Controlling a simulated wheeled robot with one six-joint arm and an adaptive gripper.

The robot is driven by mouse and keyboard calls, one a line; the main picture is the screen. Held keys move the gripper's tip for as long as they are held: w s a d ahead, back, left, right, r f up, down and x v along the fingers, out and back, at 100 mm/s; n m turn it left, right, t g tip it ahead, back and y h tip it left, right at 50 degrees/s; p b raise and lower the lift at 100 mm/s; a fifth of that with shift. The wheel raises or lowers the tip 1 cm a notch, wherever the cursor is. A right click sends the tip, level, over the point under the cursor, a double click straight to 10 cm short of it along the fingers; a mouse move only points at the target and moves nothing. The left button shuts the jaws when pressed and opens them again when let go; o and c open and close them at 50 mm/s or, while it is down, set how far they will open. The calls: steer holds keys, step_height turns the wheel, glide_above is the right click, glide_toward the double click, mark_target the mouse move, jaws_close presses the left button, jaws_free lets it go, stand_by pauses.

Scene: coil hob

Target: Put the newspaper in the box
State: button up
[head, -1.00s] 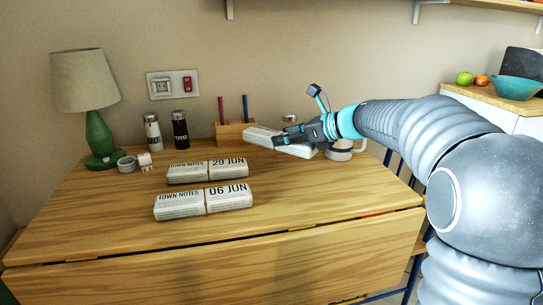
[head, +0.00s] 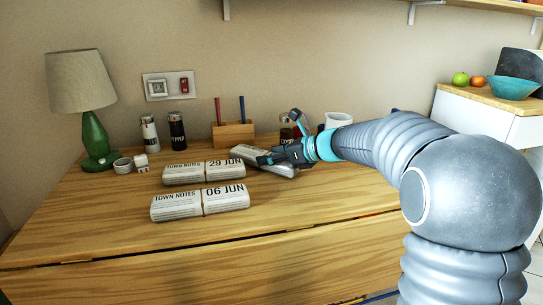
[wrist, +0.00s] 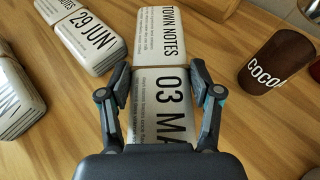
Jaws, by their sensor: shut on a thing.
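A rolled white newspaper (head: 246,152) printed "TOWN NOTES" and "03 MA" lies under my gripper (head: 262,160), behind the other papers. The wrist view shows this newspaper (wrist: 160,35) running away between the two fingers of my gripper (wrist: 163,105), which are shut on its sides. Its near end is hidden by the gripper body. I cannot tell whether it touches the table. Two similar newspapers lie apart from it: "29 JUN" (head: 205,172) and, nearer, "06 JUN" (head: 200,202). I see no clear box for newspapers in these views.
A green lamp (head: 95,137), two shakers (head: 177,130) and a wooden pen holder (head: 233,134) stand along the table's back. A brown cocoa tin (wrist: 277,62) stands right of the held newspaper. A white container (head: 338,120) is behind my arm. The table front (head: 330,195) is clear.

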steer(key=shift+f, duration=0.2)
steer(key=o, duration=1.2)
steer(key=shift+r, duration=0.1)
steer(key=shift+r, duration=0.2)
steer(key=v, duration=1.1)
steer(key=shift+f, duration=0.1)
steer(key=shift+s+d+r, duration=0.2)
steer(key=shift+s+d, duration=0.1)
steer(key=shift+d, duration=0.1)
steer(key=shift+s, duration=0.1)
